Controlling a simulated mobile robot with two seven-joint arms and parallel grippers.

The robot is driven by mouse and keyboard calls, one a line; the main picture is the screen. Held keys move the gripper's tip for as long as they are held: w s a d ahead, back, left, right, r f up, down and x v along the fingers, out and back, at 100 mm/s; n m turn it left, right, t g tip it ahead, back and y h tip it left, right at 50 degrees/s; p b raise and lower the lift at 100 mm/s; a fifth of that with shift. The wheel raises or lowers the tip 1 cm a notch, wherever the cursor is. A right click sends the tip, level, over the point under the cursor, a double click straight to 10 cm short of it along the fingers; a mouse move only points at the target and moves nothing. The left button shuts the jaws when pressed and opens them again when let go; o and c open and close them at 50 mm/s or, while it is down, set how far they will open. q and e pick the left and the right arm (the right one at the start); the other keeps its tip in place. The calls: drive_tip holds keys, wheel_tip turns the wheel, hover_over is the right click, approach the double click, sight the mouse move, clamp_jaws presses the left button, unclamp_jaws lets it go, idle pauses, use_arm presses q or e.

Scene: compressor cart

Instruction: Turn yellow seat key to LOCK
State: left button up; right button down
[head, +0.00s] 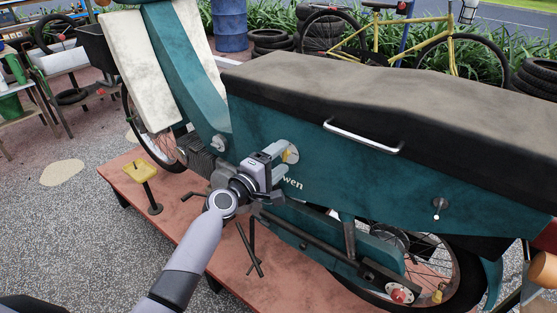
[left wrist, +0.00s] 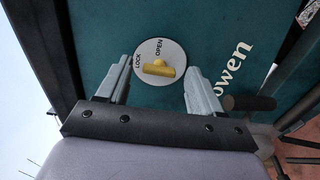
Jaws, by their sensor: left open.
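The yellow seat key (left wrist: 159,68) sits on a round pale plate (left wrist: 172,50) on the teal side panel of the motorbike. The plate is marked LOCK and OPEN. In the left wrist view the key's bar lies roughly crosswise, below the OPEN mark. My left gripper (left wrist: 160,88) is open, with one finger on each side of the plate and apart from the key. In the head view the gripper (head: 279,165) is at the panel, and the key (head: 289,155) shows partly past it. My right gripper is not in view.
The motorbike's long dark seat (head: 390,110) with a silver handle (head: 362,138) is above the panel. The bike stands on a low reddish platform (head: 190,215). A yellow-topped stand (head: 140,171) is at the left. A dark round-ended bar (left wrist: 250,103) is right of the fingers.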

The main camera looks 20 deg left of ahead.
use_arm(q)
drive_tip(key=v, duration=0.7)
drive_tip(key=shift+s, duration=0.1)
idle(0.4)
drive_tip(key=s+f+m+g+y, duration=0.2)
drive_tip(key=s+f+m, duration=0.6)
drive_tip(key=s, duration=0.5)
drive_tip(key=s+f+m+g+y, duration=0.2)
drive_tip(key=s+f+m+g, duration=0.2)
drive_tip(key=s+f+m, duration=0.4)
drive_tip(key=s+f, duration=0.4)
drive_tip(key=s, duration=0.1)
drive_tip(key=shift+s+f+m, duration=0.2)
drive_tip(key=shift+f+m, duration=0.1)
drive_tip(key=shift+f, duration=0.1)
drive_tip(key=shift+d, duration=0.1)
